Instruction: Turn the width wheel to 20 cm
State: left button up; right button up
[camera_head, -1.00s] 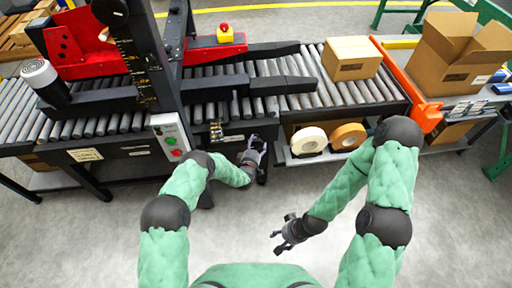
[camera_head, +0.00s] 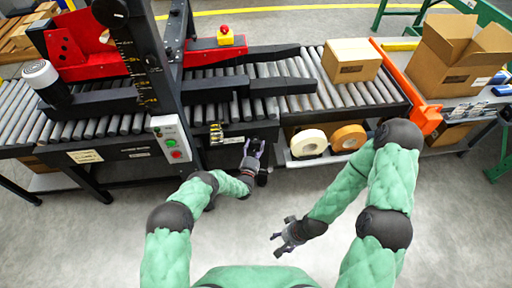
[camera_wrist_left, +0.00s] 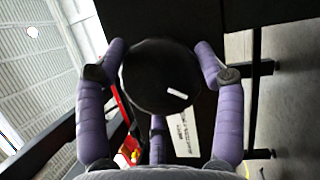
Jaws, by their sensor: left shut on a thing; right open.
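The width wheel (camera_wrist_left: 160,77) is a round black knob with a white mark at its lower right in the left wrist view. My left gripper (camera_wrist_left: 160,70) has its purple fingers around the wheel's rim, shut on it. In the head view my left gripper (camera_head: 254,147) is at the front side of the conveyor machine, and I cannot make out the wheel there. My right gripper (camera_head: 286,238) is open and empty over the floor, well in front of the machine. No width reading is legible.
A closed cardboard box (camera_head: 351,61) sits on the rollers (camera_head: 330,95). Tape rolls (camera_head: 309,141) lie on a shelf below. A button panel (camera_head: 170,140) is left of my left gripper. A black machine leg (camera_wrist_left: 255,85) stands nearby. The front floor is clear.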

pick_arm(q)
jog(key=shift+w+a+r+n, duration=0.3)
jog(key=shift+w+a+n, duration=0.1)
jog(key=shift+a+n, duration=0.15)
jog(key=o, duration=1.2)
jog(key=shift+a, duration=0.1)
jog(key=shift+c, duration=0.2)
jog(key=shift+s+d+f, duration=0.2)
jog(key=shift+d+f, duration=0.1)
jog(key=v, duration=1.2)
jog(key=shift+f, duration=0.1)
